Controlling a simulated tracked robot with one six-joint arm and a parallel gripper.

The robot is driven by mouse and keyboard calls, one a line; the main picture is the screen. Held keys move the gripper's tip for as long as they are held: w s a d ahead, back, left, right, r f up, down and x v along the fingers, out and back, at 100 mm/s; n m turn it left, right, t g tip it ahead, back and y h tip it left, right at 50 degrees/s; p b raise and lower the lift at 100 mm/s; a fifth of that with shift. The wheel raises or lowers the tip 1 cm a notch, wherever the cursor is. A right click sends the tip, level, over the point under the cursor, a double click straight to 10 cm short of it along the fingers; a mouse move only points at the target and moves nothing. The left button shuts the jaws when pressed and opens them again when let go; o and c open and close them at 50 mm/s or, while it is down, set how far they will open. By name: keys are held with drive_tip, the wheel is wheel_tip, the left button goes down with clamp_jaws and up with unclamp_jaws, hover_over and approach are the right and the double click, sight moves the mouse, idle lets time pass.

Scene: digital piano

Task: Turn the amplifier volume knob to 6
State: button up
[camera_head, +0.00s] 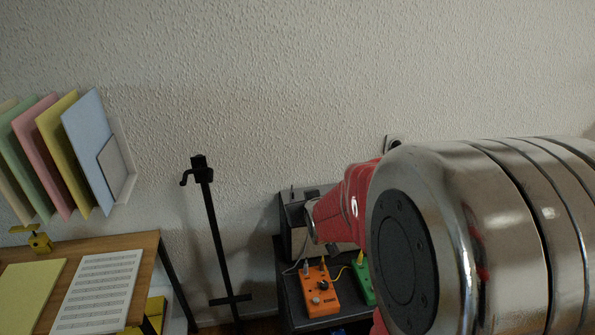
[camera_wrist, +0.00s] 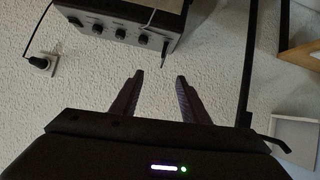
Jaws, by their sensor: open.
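The amplifier (camera_head: 292,212) stands against the wall in the head view, largely hidden behind my arm. In the wrist view the amplifier (camera_wrist: 108,12) is at the top, with several dark knobs, such as one knob (camera_wrist: 120,33), in a row along its panel. I cannot tell which is the volume knob, and no scale numbers are readable. My gripper (camera_wrist: 160,75) is open and empty, its two fingers apart and pointing toward the panel. It is clear of the knobs. In the head view my arm hides the gripper.
An orange pedal (camera_head: 321,292) and a green pedal (camera_head: 362,275) lie in front of the amplifier. A black stand (camera_head: 212,235) is left of them. A desk (camera_head: 145,245) with sheet music (camera_head: 97,290) is at left. A wall socket with a plug (camera_wrist: 40,63) shows in the wrist view.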

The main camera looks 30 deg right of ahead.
drive_tip(key=s+d+f+m+t+h, duration=0.2)
drive_tip(key=d+f+t+h, duration=0.2)
drive_tip(key=d+f, duration=1)
drive_tip(key=d+t, duration=0.1)
drive_tip(key=d, duration=0.3)
drive_tip(key=shift+s+m, duration=0.2)
drive_tip(key=shift+m, duration=0.2)
drive_tip(key=shift+w+d+f, duration=0.1)
drive_tip(key=shift+w, duration=0.05)
drive_tip(key=x, duration=1.3)
drive_tip(key=shift+w+d, duration=0.15)
drive_tip(key=shift+w, duration=0.05)
drive_tip(key=c, duration=1)
